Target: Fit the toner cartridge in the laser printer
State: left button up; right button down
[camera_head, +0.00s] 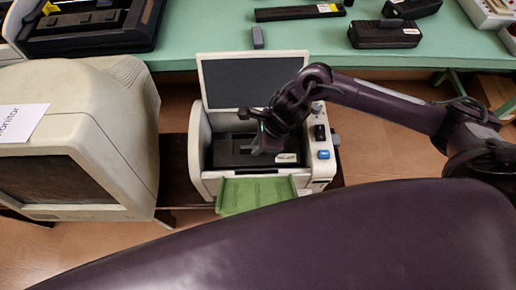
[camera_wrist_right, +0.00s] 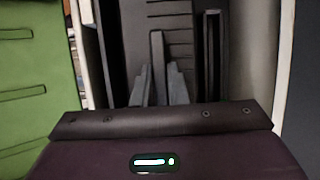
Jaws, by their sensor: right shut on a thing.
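The laser printer (camera_head: 203,178) stands in the middle of the head view, with its dark lid (camera_head: 250,80) raised and its green front tray (camera_head: 256,193) folded down. The toner cartridge (camera_head: 228,152), black with a small white label, lies in the open bay. My right gripper (camera_head: 262,142) reaches down over the bay from the right and is shut on the cartridge. In the right wrist view the gripper's fingers (camera_wrist_right: 160,80) point at dark ribbed parts (camera_wrist_right: 172,22); the grip point itself is hard to make out. Whether the cartridge is fully seated is hidden. My left gripper is out of view.
A large beige monitor (camera_head: 125,120) stands close to the printer's left side. Behind, a green table (camera_head: 300,48) carries several black cartridges, including one with a label (camera_head: 384,36), and a dark machine (camera_head: 90,28). The printer's right side has a blue button (camera_head: 324,154).

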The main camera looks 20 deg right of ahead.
notch_tip(320, 180, down, 3)
jog(key=shift+r, duration=0.1)
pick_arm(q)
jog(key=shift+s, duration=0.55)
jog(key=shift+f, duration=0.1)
pick_arm(e)
jog(key=shift+f, duration=0.25)
jog(key=c, duration=1.5)
grip_release()
jog(key=shift+s, duration=0.1)
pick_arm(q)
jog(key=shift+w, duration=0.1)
pick_arm(e)
jog(key=shift+o, duration=0.2)
